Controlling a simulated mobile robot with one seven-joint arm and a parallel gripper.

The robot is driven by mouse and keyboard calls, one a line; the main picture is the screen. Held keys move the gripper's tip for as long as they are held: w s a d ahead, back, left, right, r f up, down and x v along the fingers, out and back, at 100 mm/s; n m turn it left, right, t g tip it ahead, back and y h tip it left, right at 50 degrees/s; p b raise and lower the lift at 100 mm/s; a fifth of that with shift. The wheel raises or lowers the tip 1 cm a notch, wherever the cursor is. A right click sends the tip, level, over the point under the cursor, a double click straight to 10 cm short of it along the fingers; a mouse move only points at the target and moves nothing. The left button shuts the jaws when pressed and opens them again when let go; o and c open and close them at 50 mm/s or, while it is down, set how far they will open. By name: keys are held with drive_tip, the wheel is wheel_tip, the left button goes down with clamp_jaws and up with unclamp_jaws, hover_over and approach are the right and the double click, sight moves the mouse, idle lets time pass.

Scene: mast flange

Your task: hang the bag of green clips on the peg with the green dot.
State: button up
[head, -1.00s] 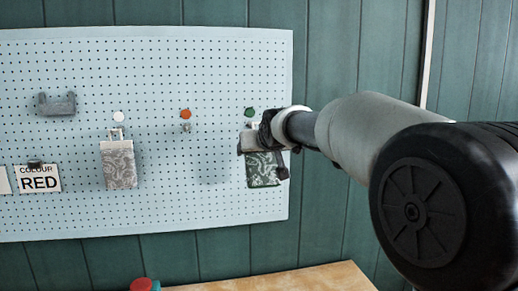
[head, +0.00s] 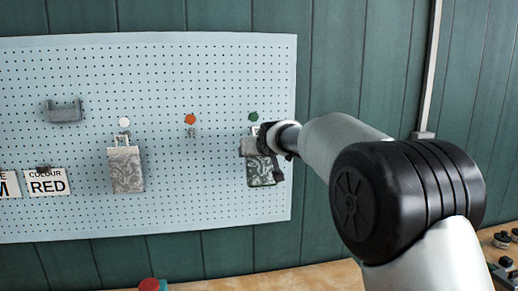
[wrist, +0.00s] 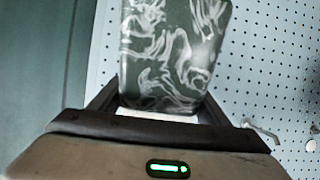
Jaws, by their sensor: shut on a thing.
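The bag of green clips (head: 264,171) hangs flat and nearly upright at the right of the pegboard. It has a dark green front with pale swirls, and it fills the top of the wrist view (wrist: 175,50). My gripper (head: 263,140) is shut on its top edge, just below and slightly right of the green dot (head: 253,117). The peg under that dot is hidden behind my gripper and the bag top. I cannot tell whether the bag's hanger is around the peg.
A grey patterned bag (head: 126,168) hangs under the white dot (head: 123,122). The peg (head: 192,133) under the orange dot (head: 190,119) is empty. A grey bracket (head: 63,112) and a RED sign (head: 47,182) are at left. A wooden bench (head: 310,278) lies below.

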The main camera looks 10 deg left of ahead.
drive_tip(key=shift+p+x, duration=0.4)
drive_tip(key=shift+x, duration=1.05)
drive_tip(key=o, duration=1.2)
